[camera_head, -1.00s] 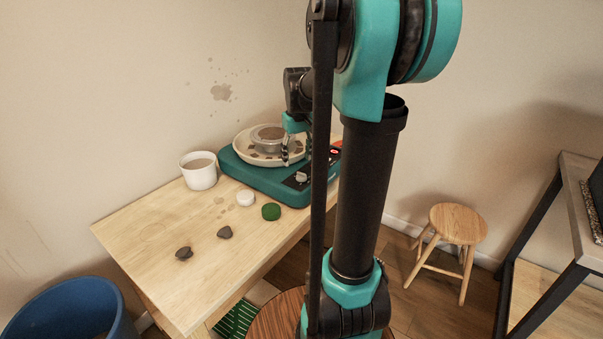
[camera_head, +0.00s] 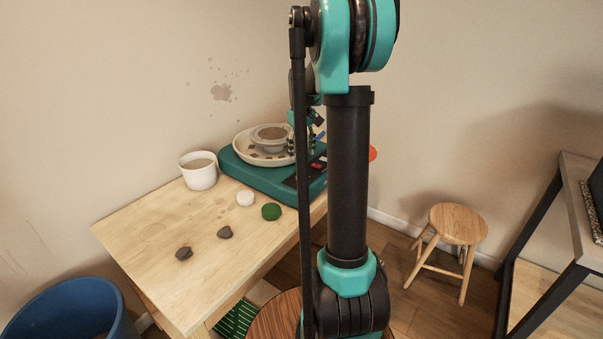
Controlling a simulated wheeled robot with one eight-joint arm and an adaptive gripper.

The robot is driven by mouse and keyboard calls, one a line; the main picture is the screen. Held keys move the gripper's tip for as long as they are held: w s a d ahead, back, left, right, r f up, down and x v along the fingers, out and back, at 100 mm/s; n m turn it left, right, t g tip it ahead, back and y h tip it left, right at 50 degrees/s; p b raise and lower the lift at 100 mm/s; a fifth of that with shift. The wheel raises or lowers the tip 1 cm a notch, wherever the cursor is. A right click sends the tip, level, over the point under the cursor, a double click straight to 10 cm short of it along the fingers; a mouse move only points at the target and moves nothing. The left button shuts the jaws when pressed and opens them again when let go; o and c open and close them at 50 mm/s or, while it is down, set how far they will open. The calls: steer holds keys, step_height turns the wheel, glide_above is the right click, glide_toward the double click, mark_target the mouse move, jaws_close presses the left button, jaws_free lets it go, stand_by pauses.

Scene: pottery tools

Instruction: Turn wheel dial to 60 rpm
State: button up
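The pottery wheel (camera_head: 260,177) is a teal box on the back of the wooden table, with a cream splash pan (camera_head: 243,151) and a grey-brown piece (camera_head: 268,135) in its middle. Its dark control panel (camera_head: 318,168) is at the right front, with a red part showing. The dial is hidden behind my arm's dark rod. My gripper (camera_head: 314,140) is over the right side of the wheel, near the panel, and mostly hidden by my arm. I cannot tell whether its fingers are open or touch anything.
A white bucket (camera_head: 199,172) stands on the table (camera_head: 150,230). A blue bin (camera_head: 70,312) is at lower left, a wooden stool (camera_head: 458,224) at right.

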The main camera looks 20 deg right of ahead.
mark_target(301, 176)
step_height(301, 176, down, 9)
steer(key=shift+f, duration=0.1)
stand_by(0.4)
steer(key=c, duration=1.2)
